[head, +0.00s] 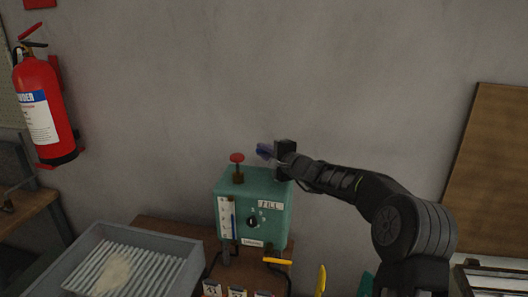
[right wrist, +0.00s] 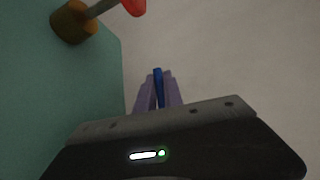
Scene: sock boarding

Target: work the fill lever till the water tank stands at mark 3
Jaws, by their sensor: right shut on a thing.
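The teal fill unit (head: 245,212) stands on a brown surface, with a "FILL" label (head: 269,205) and a dark round knob (head: 252,221) on its front. A white gauge strip (head: 226,219) with a blue column is at its front left; its marks are too small to read. My right gripper (head: 266,152) is above the unit's right top. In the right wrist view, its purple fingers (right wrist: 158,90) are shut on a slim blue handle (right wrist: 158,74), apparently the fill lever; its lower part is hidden. My left gripper is out of view.
A red mushroom knob (head: 237,158) on a brown base rises from the unit's top, left of my gripper. A grey ribbed tray (head: 188,262) stands at left. A yellow handle (head: 278,261) sticks out below the unit.

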